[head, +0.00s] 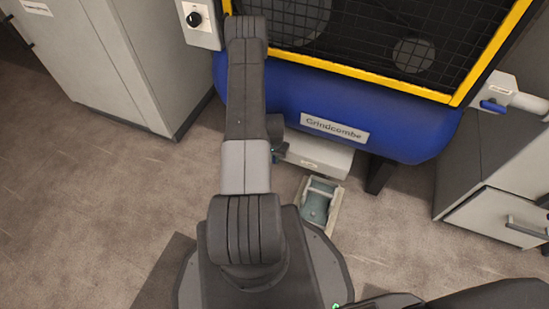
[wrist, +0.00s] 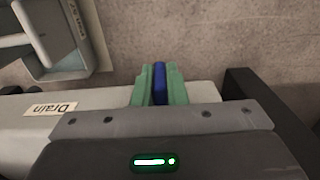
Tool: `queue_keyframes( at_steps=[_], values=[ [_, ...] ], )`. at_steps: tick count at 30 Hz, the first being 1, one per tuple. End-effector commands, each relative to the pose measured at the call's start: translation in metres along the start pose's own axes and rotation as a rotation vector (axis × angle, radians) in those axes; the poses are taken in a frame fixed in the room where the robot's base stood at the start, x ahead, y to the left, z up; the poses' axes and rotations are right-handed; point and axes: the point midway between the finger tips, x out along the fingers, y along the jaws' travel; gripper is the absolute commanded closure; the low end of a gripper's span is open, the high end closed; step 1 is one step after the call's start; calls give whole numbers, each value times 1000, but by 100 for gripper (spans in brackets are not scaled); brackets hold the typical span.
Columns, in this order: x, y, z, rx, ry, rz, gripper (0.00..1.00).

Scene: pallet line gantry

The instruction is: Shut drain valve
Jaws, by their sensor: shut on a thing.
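In the wrist view, the blue drain valve lever (wrist: 159,82) stands between the green fingers of my gripper (wrist: 159,72). The fingers are shut on it, one on each side. A pale housing (wrist: 105,100) with an upside-down "Drain" label (wrist: 49,109) lies beside and behind the fingers. In the head view, the pale housing (head: 320,155) sits under the blue tank (head: 395,125) labelled "Grindcombe". The rest of the valve is hidden by my gripper body in the wrist view.
A grey-green tray (head: 319,203) with a handle stands on the floor in front of the housing. A dark tank leg (head: 379,175) is to the right. Another blue handle (head: 493,107) is on a pale pipe at far right. Grey cabinets flank both sides; open floor lies between.

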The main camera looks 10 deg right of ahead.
Motion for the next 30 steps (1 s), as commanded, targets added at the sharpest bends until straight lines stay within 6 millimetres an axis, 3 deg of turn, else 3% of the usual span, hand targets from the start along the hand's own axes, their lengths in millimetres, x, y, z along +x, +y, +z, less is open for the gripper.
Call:
queue_keyframes(
  at_steps=[30],
  values=[
    [5,-4,-1,-2,3,319,100]
  ],
)
